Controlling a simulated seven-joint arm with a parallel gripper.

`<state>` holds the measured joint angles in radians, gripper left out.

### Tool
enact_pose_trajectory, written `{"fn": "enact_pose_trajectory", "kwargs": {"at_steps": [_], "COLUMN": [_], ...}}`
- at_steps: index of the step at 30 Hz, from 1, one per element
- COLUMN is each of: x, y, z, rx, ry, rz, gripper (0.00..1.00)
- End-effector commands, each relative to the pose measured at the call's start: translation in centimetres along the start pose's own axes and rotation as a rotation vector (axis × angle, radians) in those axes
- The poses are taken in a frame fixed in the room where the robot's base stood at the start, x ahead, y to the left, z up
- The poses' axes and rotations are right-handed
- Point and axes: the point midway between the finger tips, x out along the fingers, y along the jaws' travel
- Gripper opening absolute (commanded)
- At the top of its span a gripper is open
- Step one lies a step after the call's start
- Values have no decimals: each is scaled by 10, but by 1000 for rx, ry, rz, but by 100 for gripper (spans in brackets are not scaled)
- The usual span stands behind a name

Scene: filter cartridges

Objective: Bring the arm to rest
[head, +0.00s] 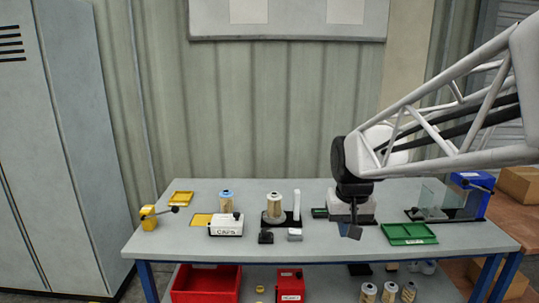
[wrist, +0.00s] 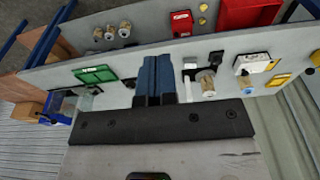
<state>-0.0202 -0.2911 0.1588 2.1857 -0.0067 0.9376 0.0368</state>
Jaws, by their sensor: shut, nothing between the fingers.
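My gripper (head: 354,230) hangs above the right-middle part of the grey table (head: 330,252), pointing down. In the wrist view its two blue-grey fingers (wrist: 155,62) are together with nothing between them. My arm reaches in from the right. A cartridge (head: 274,208) stands on a dark fixture left of my gripper, with a white upright post beside it. Another cartridge with a blue top (head: 226,202) stands further left. What is directly behind my gripper is partly hidden.
A white caps box (head: 226,229), yellow trays and a yellow lever device (head: 150,217) are at left. A green tray (head: 408,234) and a blue device (head: 472,182) with a clear panel are at right. A red bin (head: 205,287) and several cartridges sit below.

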Motion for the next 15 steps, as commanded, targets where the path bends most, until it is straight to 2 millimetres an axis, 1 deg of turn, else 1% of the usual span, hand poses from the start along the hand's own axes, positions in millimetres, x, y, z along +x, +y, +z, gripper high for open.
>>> {"fn": "enact_pose_trajectory", "kwargs": {"at_steps": [1, 6, 15], "x": [-4, -12, -15], "y": [1, 5, 11], "z": [14, 57, 133], "rx": [1, 2, 4], "ry": [7, 23, 52], "rz": [0, 1, 4], "gripper": [0, 0, 0]}}
